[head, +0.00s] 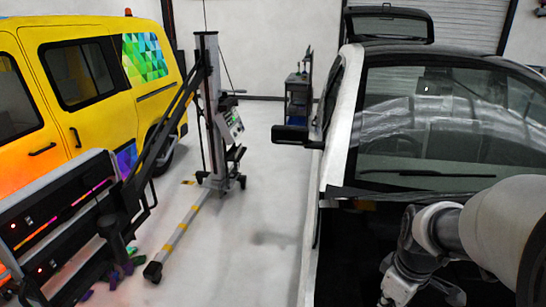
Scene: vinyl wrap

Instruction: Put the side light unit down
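No separate small light unit can be made out in the head view. A black lamp panel (75,215) with lit pink and orange strips stands at the left, carried on the boom of a wheeled stand (212,115). I cannot tell whether this panel is the side light unit. My arm reaches in from the right, over the front of the white car (340,130). My gripper (400,288) is at the bottom edge, well to the right of the panel. Its fingertips are cut off or hidden, so its opening and anything in it cannot be seen.
A yellow van (90,85) with colored graphics stands at the left behind the lamp panel. The stand's striped leg (178,240) lies along the floor. A dark tool cart (298,95) is at the back. Grey floor (265,200) is free between stand and car.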

